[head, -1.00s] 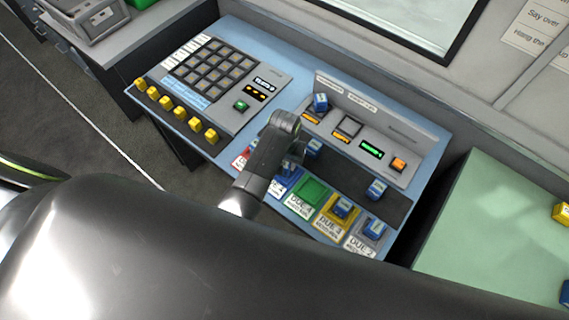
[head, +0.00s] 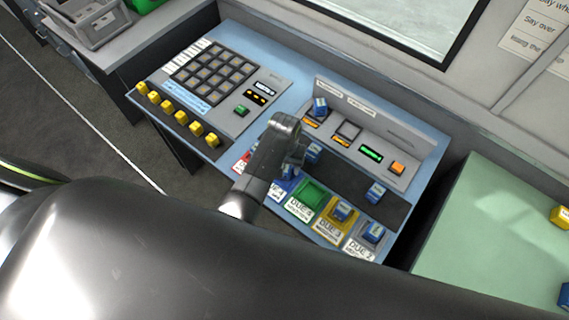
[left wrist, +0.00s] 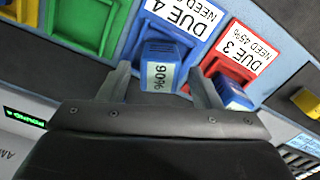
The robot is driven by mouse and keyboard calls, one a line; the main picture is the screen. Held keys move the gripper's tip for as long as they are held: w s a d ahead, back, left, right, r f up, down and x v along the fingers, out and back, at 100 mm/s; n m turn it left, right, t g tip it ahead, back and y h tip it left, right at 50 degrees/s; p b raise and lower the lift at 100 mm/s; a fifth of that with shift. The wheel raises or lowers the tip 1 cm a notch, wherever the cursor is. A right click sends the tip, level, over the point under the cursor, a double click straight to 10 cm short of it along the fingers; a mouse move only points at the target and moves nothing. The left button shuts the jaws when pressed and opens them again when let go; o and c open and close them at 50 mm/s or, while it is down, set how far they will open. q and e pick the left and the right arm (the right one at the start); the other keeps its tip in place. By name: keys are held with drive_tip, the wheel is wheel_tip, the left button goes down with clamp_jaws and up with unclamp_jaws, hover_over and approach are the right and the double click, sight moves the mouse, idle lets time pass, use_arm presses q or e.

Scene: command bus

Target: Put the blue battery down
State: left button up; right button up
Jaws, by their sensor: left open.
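In the left wrist view a blue battery (left wrist: 163,62) with a white 90% label stands in the blue bay (left wrist: 150,24) marked DUE 4. My left gripper (left wrist: 160,84) is open, with one finger on either side of this battery and a small gap on each side. In the head view my left gripper (head: 288,160) is over the blue bay and hides most of it and the battery. Another blue battery (left wrist: 232,94) is in the red bay (left wrist: 235,65) marked DUE 3, beside the right finger. My right gripper is not in view.
The green bay (head: 308,193) is empty. Blue batteries sit in the yellow bay (head: 341,210) and the grey bay (head: 373,233). More stand on the dark strip (head: 345,180) and at the charger panel (head: 370,153). A keypad (head: 215,75) and yellow blocks (head: 182,117) are at left.

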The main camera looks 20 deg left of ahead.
sight(285, 166)
use_arm(q)
wheel_tip(285, 166, up, 3)
drive_tip(key=shift+f+p, duration=0.15)
drive_tip(key=shift+p, duration=0.9)
wheel_tip(285, 166, up, 8)
drive_tip(key=shift+r, duration=0.25)
